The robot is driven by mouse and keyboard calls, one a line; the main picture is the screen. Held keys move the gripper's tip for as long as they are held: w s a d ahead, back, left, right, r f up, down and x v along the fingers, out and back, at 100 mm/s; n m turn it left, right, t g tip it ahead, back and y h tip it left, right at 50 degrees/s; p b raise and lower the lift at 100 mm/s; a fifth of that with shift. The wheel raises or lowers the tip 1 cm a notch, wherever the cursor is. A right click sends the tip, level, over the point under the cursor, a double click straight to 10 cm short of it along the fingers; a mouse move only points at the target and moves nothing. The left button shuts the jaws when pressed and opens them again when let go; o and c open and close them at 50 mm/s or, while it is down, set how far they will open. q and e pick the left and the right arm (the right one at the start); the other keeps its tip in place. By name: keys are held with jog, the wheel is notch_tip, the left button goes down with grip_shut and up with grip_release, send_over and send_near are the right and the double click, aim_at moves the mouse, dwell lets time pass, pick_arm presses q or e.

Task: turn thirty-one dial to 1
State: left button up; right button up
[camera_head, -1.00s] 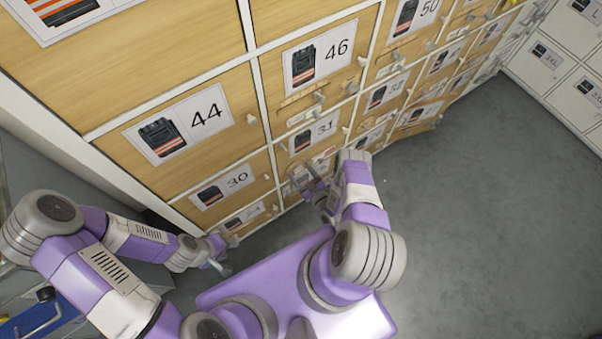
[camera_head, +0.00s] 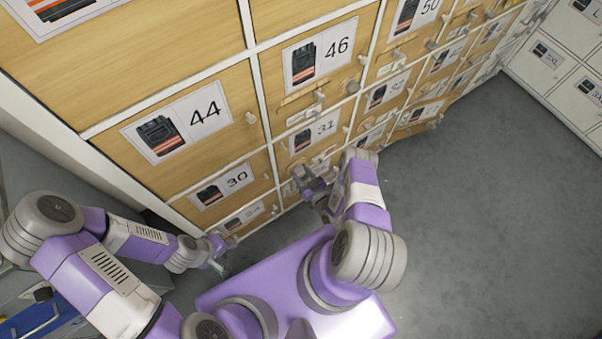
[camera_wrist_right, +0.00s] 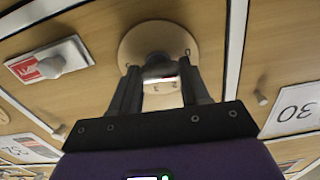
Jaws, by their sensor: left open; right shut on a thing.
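The locker front marked 31 (camera_head: 315,135) shows in the head view, in the column under 46. My right gripper (camera_head: 310,182) is at the lower part of this locker and covers its dial there. In the right wrist view a round beige dial (camera_wrist_right: 137,42) is straight ahead on the wood front. My right gripper (camera_wrist_right: 158,76) has both dark fingers closed on the dial's middle part. My left gripper (camera_head: 220,256) is open and empty, low beside the lower left lockers.
Locker 30 (camera_head: 222,186) is left of 31, and its label also shows in the right wrist view (camera_wrist_right: 296,112). Small knobs stick out from several fronts. Grey floor (camera_head: 480,210) lies free at right. White lockers (camera_head: 560,70) stand at far right.

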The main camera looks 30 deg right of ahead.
jog(key=m+b, duration=0.1)
jog(key=m, duration=0.3)
jog(key=shift+m+b, duration=0.35)
jog(key=shift+m, duration=0.05)
dwell(0.4)
jog(key=o, duration=1.1)
jog(key=shift+c, duration=0.2)
jog(key=s+p, duration=0.1)
jog(key=s, duration=0.6)
jog(key=shift+s+d+p, duration=0.35)
